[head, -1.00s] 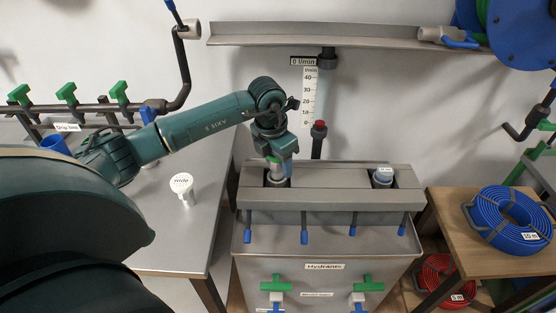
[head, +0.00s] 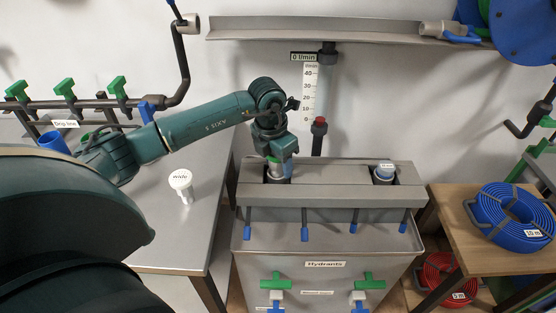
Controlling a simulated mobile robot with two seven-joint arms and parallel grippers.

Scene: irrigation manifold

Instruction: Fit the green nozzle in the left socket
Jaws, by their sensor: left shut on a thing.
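My left gripper (head: 278,157) points down over the left socket (head: 277,177) of the grey hydrant box. It is shut on the green nozzle (head: 273,160), of which only a small green part shows between the fingers. The nozzle's lower end is at the socket's mouth; I cannot tell how deep it sits. The right socket (head: 384,178) has a light-blue-topped piece in it. My right gripper is not in view.
A white "wide" nozzle (head: 181,182) stands on the metal table (head: 185,235) at left. Pipes with green valves (head: 66,92) run behind it. A flow gauge (head: 309,92) hangs on the wall behind the box. A blue hose coil (head: 510,210) lies on the right-hand wooden table.

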